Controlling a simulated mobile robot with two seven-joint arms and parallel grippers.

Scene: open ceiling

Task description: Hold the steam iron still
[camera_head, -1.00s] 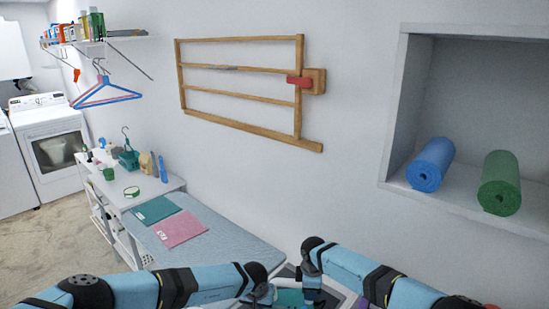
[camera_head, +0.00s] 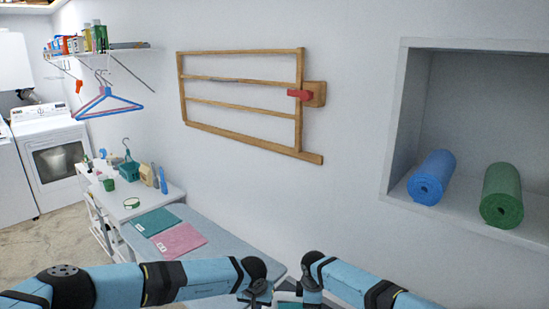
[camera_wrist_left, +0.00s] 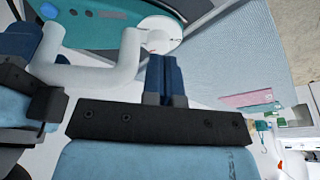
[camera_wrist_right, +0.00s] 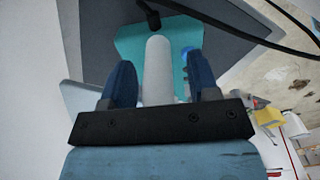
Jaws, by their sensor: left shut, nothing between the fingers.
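The steam iron (camera_wrist_left: 100,25) has a teal body and a white handle, seen close in the left wrist view. My left gripper (camera_wrist_left: 166,62) is shut and empty, its fingers together beside the end of the handle. The right wrist view shows the white handle (camera_wrist_right: 159,70) between the two fingers of my right gripper (camera_wrist_right: 161,78), with a narrow gap on each side. The teal iron body lies beyond the fingers. In the head view both grippers are low at the bottom edge, and the iron is almost entirely hidden or out of frame.
A pale blue padded board (camera_head: 225,235) carries folded teal cloth (camera_head: 156,221) and pink cloth (camera_head: 180,239). A dark cord (camera_wrist_right: 225,27) runs past the iron. A wooden rack (camera_head: 240,120) hangs on the wall. Blue (camera_head: 433,177) and green (camera_head: 502,195) rolls lie in the niche.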

